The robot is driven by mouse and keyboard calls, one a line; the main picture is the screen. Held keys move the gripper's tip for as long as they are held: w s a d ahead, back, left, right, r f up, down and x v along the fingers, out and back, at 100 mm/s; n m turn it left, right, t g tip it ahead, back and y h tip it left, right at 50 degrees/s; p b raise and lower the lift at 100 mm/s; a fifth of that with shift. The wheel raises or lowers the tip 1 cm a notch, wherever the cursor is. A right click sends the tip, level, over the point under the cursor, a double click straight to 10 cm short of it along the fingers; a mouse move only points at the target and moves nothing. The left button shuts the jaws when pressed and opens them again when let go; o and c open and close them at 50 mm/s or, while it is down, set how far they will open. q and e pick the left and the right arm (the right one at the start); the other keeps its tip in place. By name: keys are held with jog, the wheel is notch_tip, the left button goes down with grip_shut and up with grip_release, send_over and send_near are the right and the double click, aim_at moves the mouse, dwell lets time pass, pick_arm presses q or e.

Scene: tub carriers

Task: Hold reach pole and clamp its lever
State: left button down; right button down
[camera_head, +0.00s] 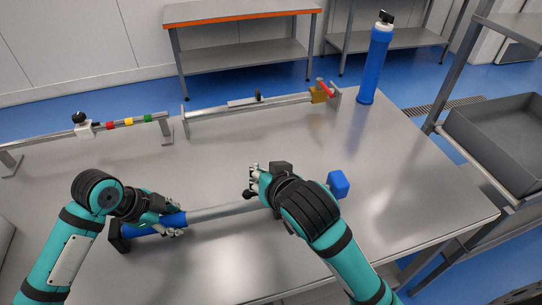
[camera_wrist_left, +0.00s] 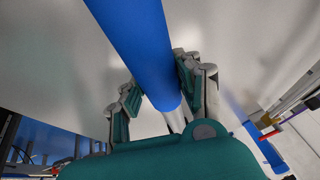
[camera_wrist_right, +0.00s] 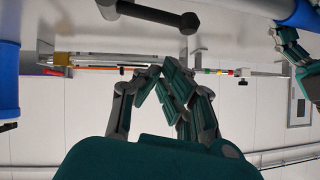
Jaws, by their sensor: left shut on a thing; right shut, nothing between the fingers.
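The reach pole lies across the table, with a blue grip (camera_head: 140,229) at the left, a grey tube (camera_head: 225,210) and a blue block (camera_head: 338,183) at the right. My left gripper (camera_head: 174,222) is shut around the blue grip, which also fills the middle of the left wrist view (camera_wrist_left: 140,40). My right gripper (camera_head: 251,183) is shut and empty, above the tube. In the right wrist view, a dark lever (camera_wrist_right: 150,12) with a rounded end lies just beyond its closed fingertips (camera_wrist_right: 155,72), apart from them. My right arm hides part of the tube and the lever's base.
A tall blue cylinder (camera_head: 376,65) stands at the back right corner. A grey bin (camera_head: 497,140) is on a rack to the right. The right table area is clear.

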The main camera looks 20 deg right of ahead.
notch_tip(320, 180, up, 6)
jog(key=shift+r, duration=0.25)
pick_arm(q)
jog(key=c, duration=0.8)
grip_release()
jog(key=shift+c, duration=0.2)
jog(key=shift+r, duration=0.1)
jog(key=v, duration=1.2)
